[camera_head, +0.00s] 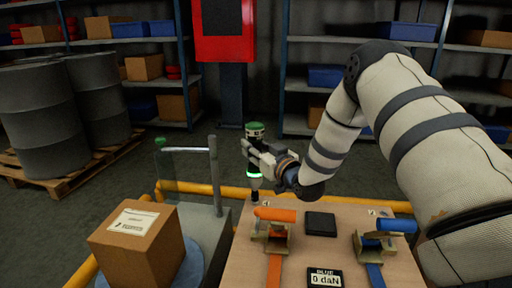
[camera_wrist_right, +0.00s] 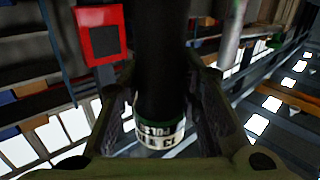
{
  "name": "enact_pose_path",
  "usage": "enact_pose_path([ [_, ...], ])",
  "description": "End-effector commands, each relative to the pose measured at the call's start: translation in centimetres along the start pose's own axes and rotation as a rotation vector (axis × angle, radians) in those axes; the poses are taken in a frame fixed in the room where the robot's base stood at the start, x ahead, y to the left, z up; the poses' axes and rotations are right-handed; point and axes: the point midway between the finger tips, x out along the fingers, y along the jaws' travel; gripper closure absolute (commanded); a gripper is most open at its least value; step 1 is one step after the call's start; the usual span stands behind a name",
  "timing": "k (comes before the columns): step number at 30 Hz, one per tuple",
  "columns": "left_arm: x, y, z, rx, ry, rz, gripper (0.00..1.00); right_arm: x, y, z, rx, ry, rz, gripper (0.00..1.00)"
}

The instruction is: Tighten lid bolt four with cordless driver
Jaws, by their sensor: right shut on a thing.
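The cordless driver (camera_head: 255,132) is upright, with a green and white top, a dark body and its narrow tip pointing down. My right gripper (camera_head: 262,160) is shut around its body, reaching in from the right. A green glowing ring shows below the fingers. The tip is at the back left edge of the wooden bench top; whether it touches anything I cannot tell. In the right wrist view, the driver's dark body and white label (camera_wrist_right: 160,135) are between my fingers. I cannot make out the lid or bolt four. My left gripper is not in view.
The bench top (camera_head: 330,240) carries an orange-handled clamp (camera_head: 275,215), a blue-handled clamp (camera_head: 395,226), a black pad (camera_head: 320,224) and a display (camera_head: 325,278) reading 0 daN. A cardboard box (camera_head: 137,245) stands at left. A grey post (camera_head: 215,175) and yellow rail (camera_head: 190,188) are nearby.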

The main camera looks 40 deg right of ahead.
Motion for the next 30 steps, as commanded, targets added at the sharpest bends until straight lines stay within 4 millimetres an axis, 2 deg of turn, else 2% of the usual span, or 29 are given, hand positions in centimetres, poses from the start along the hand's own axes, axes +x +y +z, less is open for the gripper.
enact_pose_path([
  [1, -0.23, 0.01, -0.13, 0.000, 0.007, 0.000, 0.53, 0.05, -0.02, -0.48, 0.001, 0.009, -0.001, 1.00],
  [13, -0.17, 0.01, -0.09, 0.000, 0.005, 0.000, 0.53, 0.06, -0.02, -0.34, 0.000, 0.008, -0.001, 1.00],
  [30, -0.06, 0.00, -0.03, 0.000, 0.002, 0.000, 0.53, 0.09, -0.02, 0.37, 0.000, 0.009, -0.001, 1.00],
])
